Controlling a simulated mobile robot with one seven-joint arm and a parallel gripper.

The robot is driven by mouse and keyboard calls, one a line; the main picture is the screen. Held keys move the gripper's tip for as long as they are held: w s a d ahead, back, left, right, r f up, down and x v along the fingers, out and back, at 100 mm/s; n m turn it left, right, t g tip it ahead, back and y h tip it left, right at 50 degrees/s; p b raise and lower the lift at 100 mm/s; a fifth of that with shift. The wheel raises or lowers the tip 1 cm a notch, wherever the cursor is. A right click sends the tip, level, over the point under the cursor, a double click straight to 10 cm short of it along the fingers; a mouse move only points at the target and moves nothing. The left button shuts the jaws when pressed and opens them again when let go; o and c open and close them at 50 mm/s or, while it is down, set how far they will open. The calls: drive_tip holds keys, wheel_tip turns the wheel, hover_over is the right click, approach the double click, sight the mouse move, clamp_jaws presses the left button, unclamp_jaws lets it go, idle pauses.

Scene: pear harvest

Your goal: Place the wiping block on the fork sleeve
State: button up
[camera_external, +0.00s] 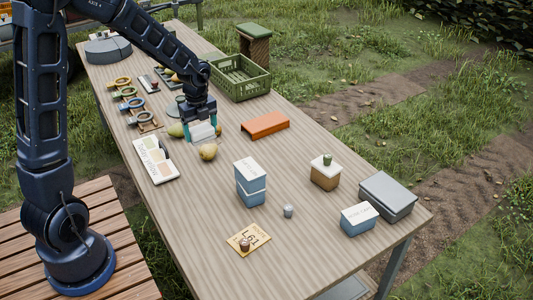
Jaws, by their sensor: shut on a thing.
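My gripper (200,128) points down over the middle of the table, its teal fingertips on either side of a pale grey-white block. This block, which I take to be the wiping block (202,133), is held between the fingers; whether its underside touches the table, I cannot tell. The orange channel-shaped piece, which looks like the fork sleeve (265,124), lies on the table to the right of my gripper, apart from it. Its top is bare.
A green crate (240,80) stands behind. White-and-blue boxes (250,184) stand nearer the front. A card (156,158) lies to the left. Table between block and orange piece is clear.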

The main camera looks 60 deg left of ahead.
drive_tip(key=w+a+r, duration=0.2)
drive_tip(key=w+a, duration=0.2)
drive_tip(key=w, duration=0.5)
drive_tip(key=w+a+r, duration=0.1)
drive_tip(key=w+a, duration=0.3)
drive_tip(key=w, duration=0.5)
drive_tip(key=r, duration=0.1)
hover_over(259, 123)
drive_tip(key=shift+m, duration=0.3)
wheel_tip(259, 123, down, 20)
drive_tip(key=shift+r, duration=0.2)
drive_tip(key=shift+f, duration=0.1)
drive_tip(key=o, duration=1)
wheel_tip(259, 123, up, 12)
drive_tip(key=shift+r, duration=0.25)
